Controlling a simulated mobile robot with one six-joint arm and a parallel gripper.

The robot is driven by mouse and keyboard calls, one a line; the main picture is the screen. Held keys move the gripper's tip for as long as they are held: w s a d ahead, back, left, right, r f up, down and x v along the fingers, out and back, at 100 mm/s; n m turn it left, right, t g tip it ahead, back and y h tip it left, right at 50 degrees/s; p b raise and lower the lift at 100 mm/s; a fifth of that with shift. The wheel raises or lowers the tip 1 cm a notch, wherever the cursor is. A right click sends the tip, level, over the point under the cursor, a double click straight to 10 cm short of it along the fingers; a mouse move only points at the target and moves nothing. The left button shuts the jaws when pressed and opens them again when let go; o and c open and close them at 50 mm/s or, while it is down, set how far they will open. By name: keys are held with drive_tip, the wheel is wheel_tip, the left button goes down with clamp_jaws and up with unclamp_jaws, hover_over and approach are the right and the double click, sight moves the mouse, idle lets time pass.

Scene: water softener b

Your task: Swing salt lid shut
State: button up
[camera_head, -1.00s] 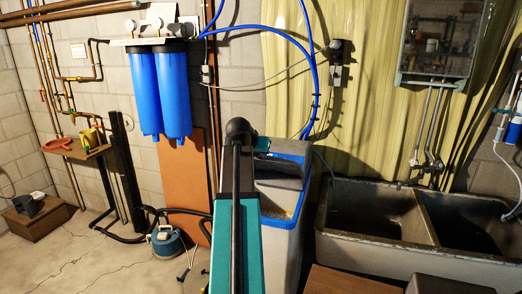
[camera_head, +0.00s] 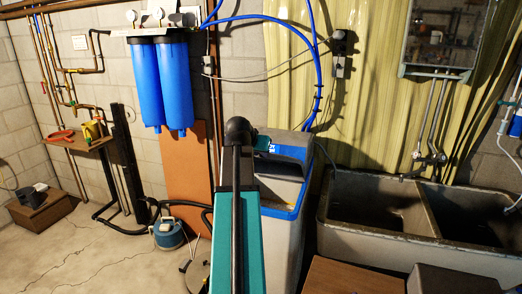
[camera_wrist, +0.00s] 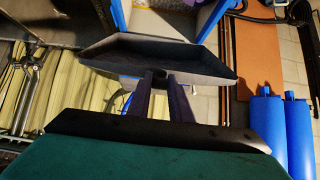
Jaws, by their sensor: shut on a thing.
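The water softener cabinet (camera_head: 288,238) stands just right of my arm in the head view, pale grey with a blue rim (camera_head: 291,213) around its top. Its blue and pale body also shows at the top of the wrist view (camera_wrist: 205,18). In the wrist view a dark grey, tray-shaped panel, which looks like the salt lid (camera_wrist: 150,55), lies across the fingertips. My gripper (camera_wrist: 161,82) is shut on the near edge of this panel. In the head view my arm hides the gripper and part of the cabinet. The lid's exact angle and hinge cannot be made out.
Twin blue filter housings (camera_head: 162,85) hang on the wall to the left. A stone double sink (camera_head: 400,225) stands close on the right. Blue hoses (camera_head: 316,80) run above and behind the cabinet. A blue round canister (camera_head: 168,233) sits on the floor at left.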

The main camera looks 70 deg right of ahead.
drive_tip(key=a+f+b, duration=0.2)
drive_tip(key=a+f, duration=0.2)
drive_tip(key=f, duration=0.3)
drive_tip(key=shift+b, duration=0.4)
idle(0.3)
idle(0.3)
wheel_tip(320, 180, down, 8)
drive_tip(key=a+b, duration=0.2)
drive_tip(key=b, duration=0.2)
drive_tip(key=shift+f, duration=0.2)
idle(0.7)
drive_tip(key=shift+s, duration=0.1)
drive_tip(key=shift+f+b, duration=0.15)
drive_tip(key=shift+b, duration=0.15)
